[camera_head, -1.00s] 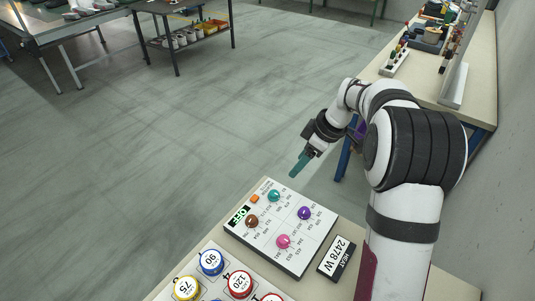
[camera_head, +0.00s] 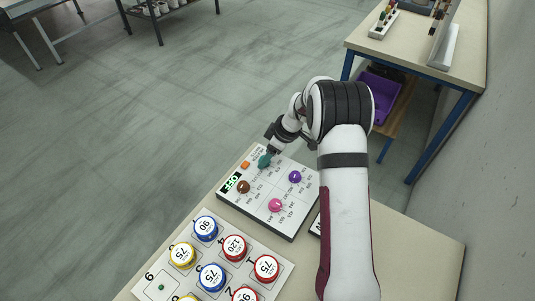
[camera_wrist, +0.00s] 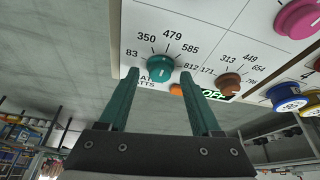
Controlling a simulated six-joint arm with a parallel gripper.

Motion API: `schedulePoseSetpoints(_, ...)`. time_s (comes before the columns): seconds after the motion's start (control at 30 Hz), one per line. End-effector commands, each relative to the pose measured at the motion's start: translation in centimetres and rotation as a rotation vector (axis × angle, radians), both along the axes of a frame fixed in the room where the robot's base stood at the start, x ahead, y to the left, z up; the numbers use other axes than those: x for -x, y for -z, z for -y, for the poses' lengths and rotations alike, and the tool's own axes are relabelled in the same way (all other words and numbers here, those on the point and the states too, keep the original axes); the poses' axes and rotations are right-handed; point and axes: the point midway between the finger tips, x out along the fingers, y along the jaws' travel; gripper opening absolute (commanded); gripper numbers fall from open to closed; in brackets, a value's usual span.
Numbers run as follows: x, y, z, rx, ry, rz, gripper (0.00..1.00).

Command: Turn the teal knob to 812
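The teal knob (camera_head: 264,161) is at the far corner of the white control panel (camera_head: 262,216). In the wrist view the teal knob (camera_wrist: 160,68) is ringed by printed marks, with 350, 479, 585 and 812 readable. The 812 mark is at its right; I cannot tell which mark its pointer meets. My gripper (camera_wrist: 160,74) has two teal fingers standing apart, their tips on either side of the knob with some gap showing. In the head view my gripper (camera_head: 272,152) is at the knob, its fingers mostly hidden.
The panel also carries a brown knob (camera_head: 243,187), a purple knob (camera_head: 295,177), a pink knob (camera_head: 275,205), an orange piece (camera_head: 245,165) and a display (camera_head: 231,183) reading OFF. A board of numbered round pieces (camera_head: 211,277) lies nearby. A workbench (camera_head: 415,50) stands at upper right.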

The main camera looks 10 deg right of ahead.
Motion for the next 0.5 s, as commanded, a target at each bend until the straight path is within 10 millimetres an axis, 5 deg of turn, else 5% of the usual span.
schedulePoseSetpoints(0.07, 0.00, -0.02, 0.01, 0.000, 0.000, 0.000, 0.52)
schedulePoseSetpoints(0.33, 0.00, -0.04, 0.00, 0.000, 0.000, 0.000, 0.04)
schedulePoseSetpoints(0.5, 0.01, -0.05, 0.00, 0.000, 0.000, 0.000, 0.00)
